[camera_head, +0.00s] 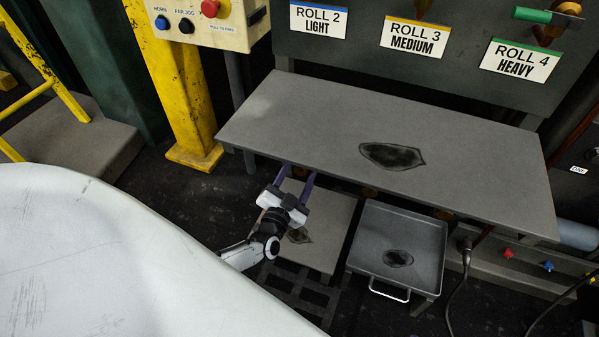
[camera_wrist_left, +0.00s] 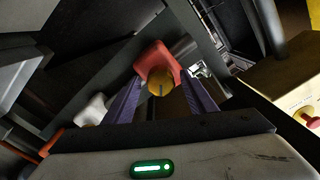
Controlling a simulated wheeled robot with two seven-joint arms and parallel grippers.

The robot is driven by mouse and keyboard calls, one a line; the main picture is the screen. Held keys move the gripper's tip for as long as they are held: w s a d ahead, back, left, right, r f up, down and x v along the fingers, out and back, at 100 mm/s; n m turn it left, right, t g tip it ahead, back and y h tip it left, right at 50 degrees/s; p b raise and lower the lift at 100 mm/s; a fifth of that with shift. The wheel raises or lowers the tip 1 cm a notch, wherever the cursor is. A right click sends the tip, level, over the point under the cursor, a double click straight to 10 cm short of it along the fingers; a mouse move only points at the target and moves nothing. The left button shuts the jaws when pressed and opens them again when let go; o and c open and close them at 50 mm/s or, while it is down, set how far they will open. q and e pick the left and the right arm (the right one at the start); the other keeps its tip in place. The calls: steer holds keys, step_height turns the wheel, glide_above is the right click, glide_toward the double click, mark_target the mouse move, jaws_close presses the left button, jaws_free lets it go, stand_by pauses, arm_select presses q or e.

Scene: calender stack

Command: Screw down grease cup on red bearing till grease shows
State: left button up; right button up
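In the left wrist view a red bearing housing (camera_wrist_left: 157,57) lies straight ahead of my left gripper. A round brass-yellow grease cup (camera_wrist_left: 160,83) sits at its front, with a thin dark bluish mark on its face. The two purple fingers of my left gripper (camera_wrist_left: 162,88) stand apart, one on each side of the cup; contact cannot be made out. In the head view the left gripper (camera_head: 299,172) reaches under the front edge of the grey shelf (camera_head: 290,115), which hides the bearing and cup. My right gripper is not in view.
Below the shelf stand a grey stained platform (camera_head: 335,215) and a metal tray (camera_head: 430,240) with a handle. A yellow post (camera_head: 180,90) and a button box (camera_head: 230,30) are at the left. A white part (camera_wrist_left: 92,110) lies left of the fingers in the wrist view.

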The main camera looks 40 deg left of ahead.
arm_select(q)
steer(key=shift+s, duration=0.1)
steer(key=p+v, duration=0.3)
steer(key=v, duration=0.7)
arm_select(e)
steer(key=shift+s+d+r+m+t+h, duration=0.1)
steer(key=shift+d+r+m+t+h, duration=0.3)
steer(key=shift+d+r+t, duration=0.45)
arm_select(q)
steer(key=shift+d, duration=0.1)
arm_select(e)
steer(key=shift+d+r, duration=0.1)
